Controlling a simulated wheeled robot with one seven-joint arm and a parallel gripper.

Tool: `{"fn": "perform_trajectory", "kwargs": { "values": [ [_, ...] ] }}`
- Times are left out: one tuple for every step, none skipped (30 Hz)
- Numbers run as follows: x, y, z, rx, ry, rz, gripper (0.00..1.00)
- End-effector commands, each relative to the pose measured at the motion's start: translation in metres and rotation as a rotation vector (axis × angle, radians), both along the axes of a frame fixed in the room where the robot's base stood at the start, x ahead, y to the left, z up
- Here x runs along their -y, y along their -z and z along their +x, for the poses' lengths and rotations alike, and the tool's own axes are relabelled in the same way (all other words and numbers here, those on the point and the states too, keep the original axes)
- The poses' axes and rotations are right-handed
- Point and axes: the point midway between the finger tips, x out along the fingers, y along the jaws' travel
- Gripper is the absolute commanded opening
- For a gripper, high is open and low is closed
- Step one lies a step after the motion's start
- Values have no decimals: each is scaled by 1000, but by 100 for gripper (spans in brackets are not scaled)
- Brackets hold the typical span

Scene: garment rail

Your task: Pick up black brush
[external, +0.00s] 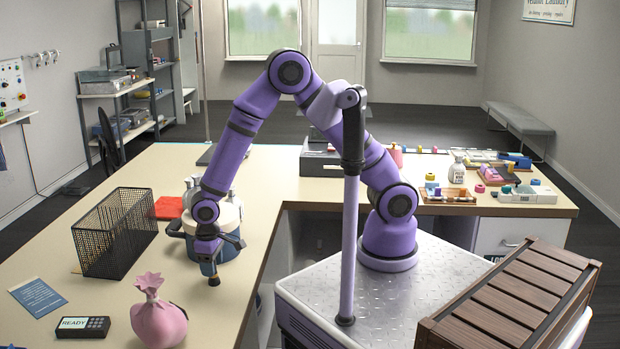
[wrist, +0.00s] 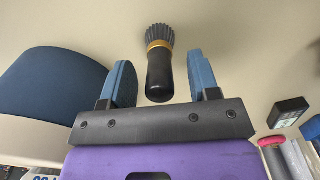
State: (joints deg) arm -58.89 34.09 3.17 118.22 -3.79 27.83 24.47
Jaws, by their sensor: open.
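The black brush (wrist: 160,62) shows in the wrist view, with a black handle, a gold band and dark bristles spread at the far end. Its handle end lies between the two blue fingers of my gripper (wrist: 160,85), with a gap on both sides. My gripper is open and holds nothing. In the external view my gripper (external: 213,262) is low over the front of the left table, beside the blue and cream pot (external: 226,212). The brush is too small and too covered by the gripper to make out surely there.
A pink tied sack (external: 159,322) and a black READY box (external: 83,327) are nearer the camera. A blue card (external: 38,297) lies at the left. The table's right edge is close.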

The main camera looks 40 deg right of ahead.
Motion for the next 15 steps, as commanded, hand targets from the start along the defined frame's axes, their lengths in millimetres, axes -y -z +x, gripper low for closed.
{"fn": "perform_trajectory", "kwargs": {
  "values": [
    [0,7,0,-1,0,-2,56],
    [0,9,0,0,0,-1,56],
    [0,12,0,0,0,0,56],
    [0,14,0,0,0,0,56],
    [0,15,0,0,0,0,56],
    [0,16,0,0,0,0,56],
    [0,16,0,0,0,0,56],
    [0,16,0,0,0,0,56],
    [0,16,0,1,0,1,56],
    [0,16,0,1,0,1,56],
    [0,16,0,1,0,1,56],
    [0,16,0,1,0,1,56],
    [0,16,0,1,0,1,49],
    [0,16,0,1,0,1,42],
    [0,16,0,1,0,1,33]
  ]
}}
